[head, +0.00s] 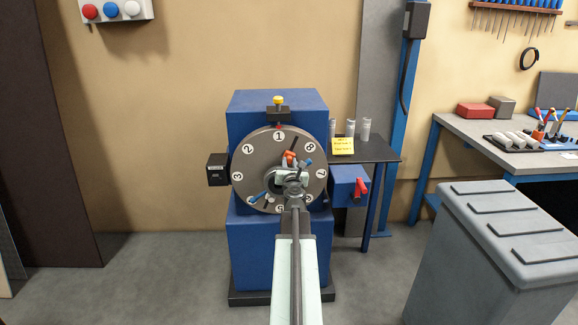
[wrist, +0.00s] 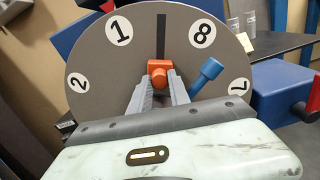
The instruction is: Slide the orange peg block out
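The orange peg block (wrist: 160,65) sits on the grey numbered disc (wrist: 110,62), at the lower end of a dark radial slot (wrist: 160,35) between numbers 1 and 8. It also shows in the head view (head: 289,156), just above my gripper (head: 290,176). In the wrist view my gripper (wrist: 160,82) has one finger on each side of the block's round front end. The fingertips are very close to it; whether they press on it I cannot tell. A blue peg (wrist: 207,73) stands to the right of my right finger.
The disc is on a blue machine (head: 265,240). A yellow-topped piece (head: 278,104) is above the disc. A black box (head: 217,169) is at left, and a blue box with a red handle (head: 350,187) at right. A grey bin (head: 490,255) stands right.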

